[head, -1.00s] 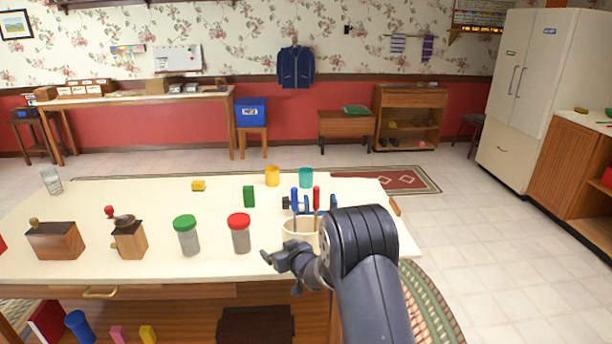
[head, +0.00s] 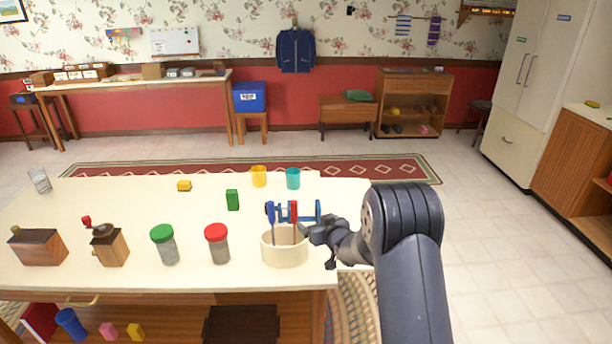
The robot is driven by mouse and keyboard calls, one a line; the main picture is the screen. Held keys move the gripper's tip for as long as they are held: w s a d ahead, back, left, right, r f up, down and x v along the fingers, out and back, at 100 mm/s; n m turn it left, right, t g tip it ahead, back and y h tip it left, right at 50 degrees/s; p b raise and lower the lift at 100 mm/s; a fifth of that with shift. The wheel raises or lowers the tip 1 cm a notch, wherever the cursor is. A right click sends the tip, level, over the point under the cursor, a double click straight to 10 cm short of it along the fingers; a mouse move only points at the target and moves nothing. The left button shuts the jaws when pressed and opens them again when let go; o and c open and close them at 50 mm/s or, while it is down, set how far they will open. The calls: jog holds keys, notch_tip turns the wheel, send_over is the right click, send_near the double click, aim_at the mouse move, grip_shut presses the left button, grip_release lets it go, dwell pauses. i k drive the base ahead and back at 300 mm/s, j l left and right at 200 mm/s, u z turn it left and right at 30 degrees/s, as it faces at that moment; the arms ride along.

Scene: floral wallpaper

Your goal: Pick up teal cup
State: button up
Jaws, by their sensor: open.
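The teal cup (head: 293,179) stands upright near the far right edge of the white table (head: 110,205), just right of a yellow cup (head: 259,176). My gripper (head: 318,246) is open and empty, beside the cream crock at the table's right side. It is nearer to me than the teal cup and apart from it. The crock stands between the gripper and much of the tabletop.
The cream crock (head: 284,248) holds blue and red-handled tools. A green block (head: 232,200), a red-lidded jar (head: 217,243), a green-lidded jar (head: 164,244) and a wooden grinder (head: 108,243) stand to the left. The tabletop's middle is mostly clear.

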aim_at(293, 179)
jog(key=i+j+z, duration=0.25)
jog(key=i+j, duration=0.85)
